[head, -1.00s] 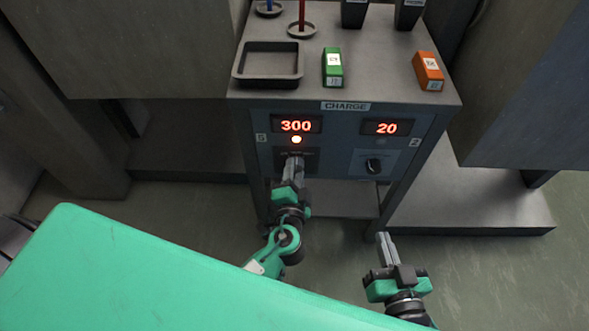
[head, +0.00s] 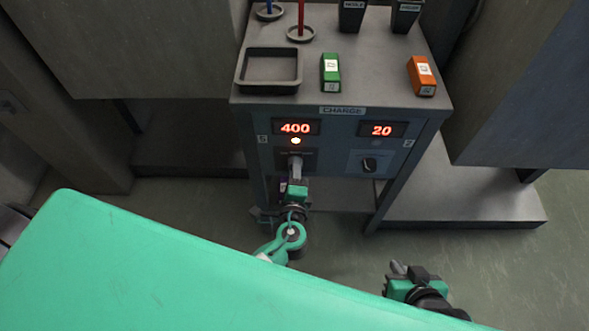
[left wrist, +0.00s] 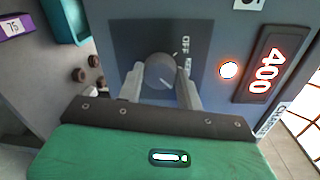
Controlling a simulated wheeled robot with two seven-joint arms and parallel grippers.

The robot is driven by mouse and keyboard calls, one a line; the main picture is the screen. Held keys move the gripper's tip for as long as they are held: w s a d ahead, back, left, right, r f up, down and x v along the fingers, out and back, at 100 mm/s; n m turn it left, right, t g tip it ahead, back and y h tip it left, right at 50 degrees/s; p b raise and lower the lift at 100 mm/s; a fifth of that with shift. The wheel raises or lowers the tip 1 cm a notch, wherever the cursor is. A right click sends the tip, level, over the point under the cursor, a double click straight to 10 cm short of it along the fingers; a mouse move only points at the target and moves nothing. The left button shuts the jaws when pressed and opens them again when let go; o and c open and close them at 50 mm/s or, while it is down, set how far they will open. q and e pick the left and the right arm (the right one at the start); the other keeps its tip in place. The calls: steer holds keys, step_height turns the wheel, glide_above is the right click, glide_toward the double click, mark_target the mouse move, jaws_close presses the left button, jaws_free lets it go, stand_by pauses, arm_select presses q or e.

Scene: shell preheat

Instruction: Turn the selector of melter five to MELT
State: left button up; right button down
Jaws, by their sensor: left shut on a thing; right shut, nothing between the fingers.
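Melter five's selector (left wrist: 159,71) is a round grey knob on a dark plate in the left wrist view. Its lettering reads OFF, with more small words that I cannot read; which one the knob points at is unclear. My left gripper (left wrist: 160,88) is shut on the knob, one finger on each side. In the head view my left gripper (head: 295,164) covers most of the knob, below the lit display (head: 295,128) reading 400 beside the label 5. An orange lamp (head: 295,141) glows between them. My right gripper (head: 397,268) is shut and empty, low and right of the cabinet.
Melter 2's display (head: 382,130) reads 20, above its own knob (head: 369,165). On the cabinet top (head: 380,70) are an empty dark tray (head: 240,82), a green block (head: 331,73), an orange block (head: 421,75) and dark bins.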

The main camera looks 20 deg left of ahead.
stand_by(0.3)
arm_select(q)
steer(key=o, duration=1)
steer(key=f+v, duration=0.1)
steer(key=v, duration=1.2)
steer(key=shift+s+r, duration=0.4)
steer(key=shift+r, duration=0.15)
steer(key=shift+d, duration=0.15)
